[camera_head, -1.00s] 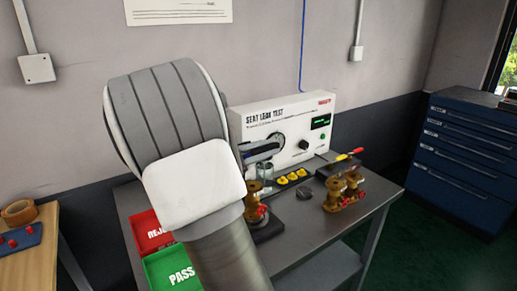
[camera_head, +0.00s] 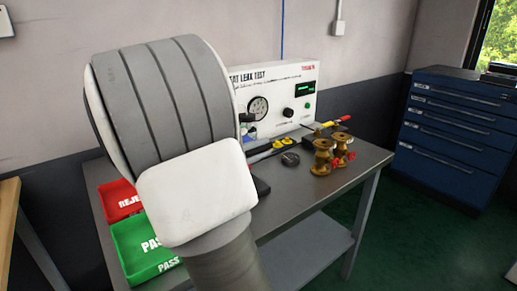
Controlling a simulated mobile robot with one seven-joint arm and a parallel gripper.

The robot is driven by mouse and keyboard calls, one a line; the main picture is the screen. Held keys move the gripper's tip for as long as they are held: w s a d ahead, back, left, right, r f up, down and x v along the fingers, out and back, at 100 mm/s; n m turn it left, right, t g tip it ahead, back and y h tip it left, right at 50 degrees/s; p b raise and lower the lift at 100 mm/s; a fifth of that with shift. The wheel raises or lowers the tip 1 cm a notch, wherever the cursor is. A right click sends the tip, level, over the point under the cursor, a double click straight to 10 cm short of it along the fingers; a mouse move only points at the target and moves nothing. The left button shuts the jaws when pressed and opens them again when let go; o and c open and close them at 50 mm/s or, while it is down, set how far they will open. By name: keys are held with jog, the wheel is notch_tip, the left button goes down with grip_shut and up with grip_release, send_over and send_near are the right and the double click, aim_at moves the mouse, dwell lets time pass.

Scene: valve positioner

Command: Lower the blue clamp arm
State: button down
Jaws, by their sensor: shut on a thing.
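My own large grey and white arm fills the left middle of the view and covers most of the work spot. My gripper (camera_head: 263,153) shows only as a narrow dark and grey strip past the arm's right edge, at the front of the leak tester. It is shut, apparently on the blue clamp arm (camera_head: 250,131), of which at most a small bluish patch shows. The contact itself is hidden. The dark fixture base (camera_head: 262,188) shows only at its right edge, and the valve on it is hidden behind my arm.
The white seat leak tester (camera_head: 285,88) stands at the back of the grey bench (camera_head: 290,205). Brass valves (camera_head: 323,158) and a dark round part (camera_head: 290,159) stand to the right. Red (camera_head: 118,197) and green (camera_head: 150,265) trays lie left. A blue cabinet (camera_head: 455,130) is at right.

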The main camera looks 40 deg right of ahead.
jog(key=shift+a+f, duration=0.1)
jog(key=shift+f, duration=0.4)
jog(key=c, duration=0.8)
grip_release()
jog(key=shift+o, duration=0.2)
jog(key=shift+r, duration=0.1)
jog(key=shift+w+a, duration=0.1)
jog(key=shift+a, duration=0.25)
jog(key=a+p, duration=0.3)
jog(key=a, duration=1.3)
jog(key=shift+w+a, duration=0.3)
jog(key=shift+w, duration=0.15)
